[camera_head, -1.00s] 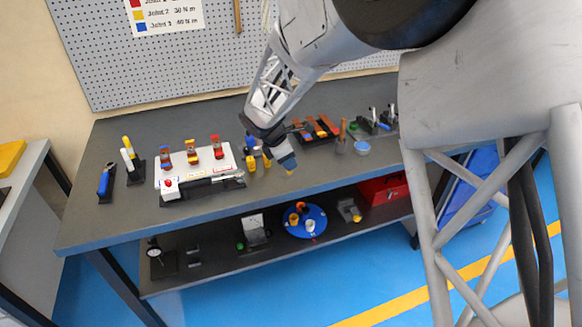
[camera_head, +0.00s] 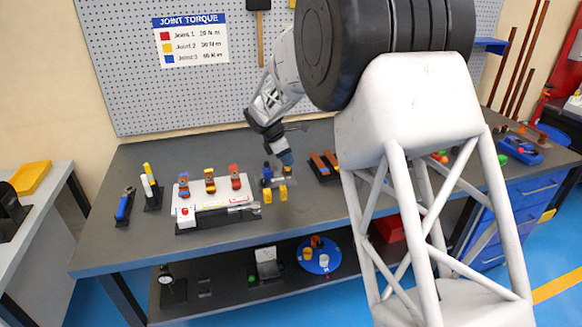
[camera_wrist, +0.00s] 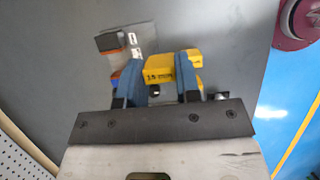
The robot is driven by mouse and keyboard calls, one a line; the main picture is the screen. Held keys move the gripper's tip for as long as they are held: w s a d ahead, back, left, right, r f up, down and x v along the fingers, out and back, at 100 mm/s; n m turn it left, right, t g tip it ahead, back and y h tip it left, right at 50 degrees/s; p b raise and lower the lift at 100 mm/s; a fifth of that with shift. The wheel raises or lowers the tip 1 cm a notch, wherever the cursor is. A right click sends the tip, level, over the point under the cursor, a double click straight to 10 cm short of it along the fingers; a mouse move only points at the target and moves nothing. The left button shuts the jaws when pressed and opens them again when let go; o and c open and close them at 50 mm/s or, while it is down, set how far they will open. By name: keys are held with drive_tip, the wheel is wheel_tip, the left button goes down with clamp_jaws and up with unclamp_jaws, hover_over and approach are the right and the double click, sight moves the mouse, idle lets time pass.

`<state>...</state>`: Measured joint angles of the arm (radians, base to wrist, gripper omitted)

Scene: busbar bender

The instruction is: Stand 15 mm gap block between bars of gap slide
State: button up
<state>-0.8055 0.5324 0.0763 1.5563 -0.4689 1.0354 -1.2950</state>
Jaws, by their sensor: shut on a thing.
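My gripper (camera_head: 286,158), with blue fingers, is shut on a yellow block. In the wrist view this yellow gap block (camera_wrist: 160,75) sits between the blue fingers and its face bears a marking that looks like 15. In the head view my gripper is above the bench, up and to the right of two yellow pieces (camera_head: 267,196) beside a small blue part. In the wrist view a grey-and-dark fixture (camera_wrist: 128,40) with orange and blue bits lies beyond the left finger. I cannot tell surely which part is the gap slide or its bars.
A white board (camera_head: 213,194) with several coloured clamps stands left of the gripper. Further left are a blue-handled tool (camera_head: 124,204) and a black stand (camera_head: 152,192). Brown bars (camera_head: 322,165) lie to the right. The lower shelf holds a blue round tray (camera_head: 318,262). The front bench strip is clear.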

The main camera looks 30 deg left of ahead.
drive_tip(key=w+a+r, duration=0.1)
drive_tip(key=w+a, duration=0.4)
drive_tip(key=a, duration=0.2)
drive_tip(key=shift+w, duration=0.2)
drive_tip(key=shift+f, duration=0.15)
idle(0.4)
drive_tip(key=shift+f, duration=3.95)
drive_tip(key=shift+f, duration=0.4)
drive_tip(key=o, duration=1)
drive_tip(key=shift+o, duration=0.2)
drive_tip(key=shift+v, duration=3.9)
